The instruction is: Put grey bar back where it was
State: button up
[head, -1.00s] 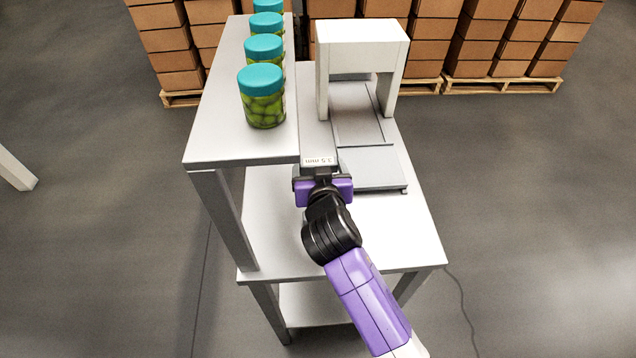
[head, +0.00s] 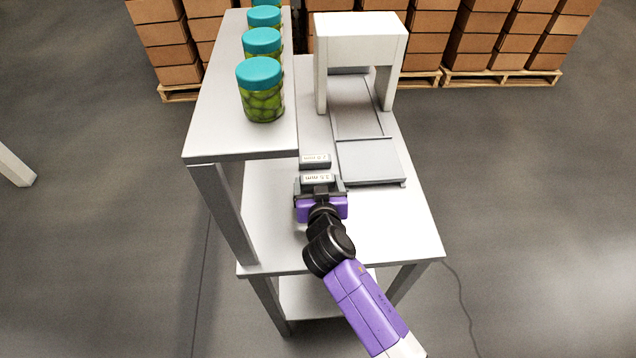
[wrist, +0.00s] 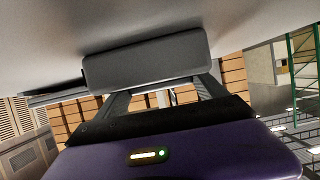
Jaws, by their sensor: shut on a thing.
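My gripper (head: 319,193) is shut on a grey bar (head: 318,180) with a white label that appears to read 3.5 mm. In the wrist view the bar (wrist: 147,60) lies crosswise between the fingers. A second grey bar (head: 315,161) with a white label is just beyond the held bar, on the lower table, with a small gap seen between them. Its label is too small to read surely. I cannot tell whether the held bar touches the table.
A white arch (head: 360,40) stands over a grey conveyor (head: 370,160) just right of the bars. A raised white shelf (head: 225,120) with several green jars (head: 262,95) stands at the left. The lower table (head: 400,235) is clear at front right.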

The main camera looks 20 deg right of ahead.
jog(key=shift+f+b, duration=0.55)
jog(key=shift+b, duration=0.05)
jog(key=o, duration=1.3)
jog(key=shift+f, duration=0.1)
jog(key=shift+r+p, duration=0.4)
jog(key=shift+p, duration=0.15)
jog(key=v, duration=0.6)
jog(key=b+v, duration=0.1)
jog(key=v, duration=0.5)
jog(key=shift+r, duration=0.3)
